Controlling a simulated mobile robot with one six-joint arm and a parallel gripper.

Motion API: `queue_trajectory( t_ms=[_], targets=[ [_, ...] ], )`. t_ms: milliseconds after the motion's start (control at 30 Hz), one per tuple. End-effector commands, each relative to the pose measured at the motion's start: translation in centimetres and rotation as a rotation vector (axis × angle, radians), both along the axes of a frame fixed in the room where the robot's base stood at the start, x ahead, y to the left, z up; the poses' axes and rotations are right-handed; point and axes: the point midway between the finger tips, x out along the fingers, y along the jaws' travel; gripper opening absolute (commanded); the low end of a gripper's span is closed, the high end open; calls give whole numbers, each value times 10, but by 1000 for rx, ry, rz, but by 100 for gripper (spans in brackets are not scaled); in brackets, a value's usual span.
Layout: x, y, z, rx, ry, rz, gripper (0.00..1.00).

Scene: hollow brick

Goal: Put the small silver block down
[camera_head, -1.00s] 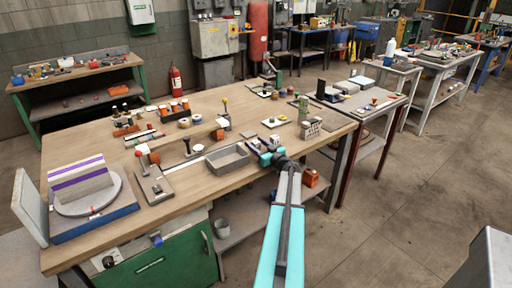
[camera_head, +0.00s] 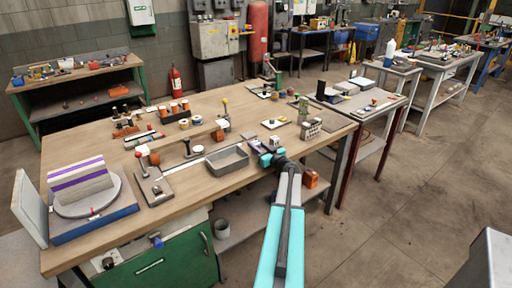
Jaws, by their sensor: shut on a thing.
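My gripper (camera_head: 264,146) is over the front right edge of the wooden workbench (camera_head: 210,179), with its dark fingers pointing away over the top. It is shut on a small, pale silver block (camera_head: 274,141), which shows only as a light patch by the fingertips. The fingers and the cyan gripper body hide much around it. I cannot tell whether the block touches the bench top.
A grey open tray (camera_head: 228,160) stands just left of my gripper. A grey hollow brick (camera_head: 310,129) with holes stands to the right. A white plate (camera_head: 275,124) lies behind. An orange box (camera_head: 311,179) sits lower right, below the bench top.

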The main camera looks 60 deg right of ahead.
Motion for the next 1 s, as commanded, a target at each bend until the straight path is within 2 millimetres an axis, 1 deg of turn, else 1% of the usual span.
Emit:
queue_trajectory(
  t_ms=[267, 500, 1000],
  targets=[
    [0, 0, 10, -2, 0, 0, 0],
    [0, 1, 34, -3, -2, 0, 0],
    [-40, 51, 40, -1, -1, 0, 0]
  ],
)
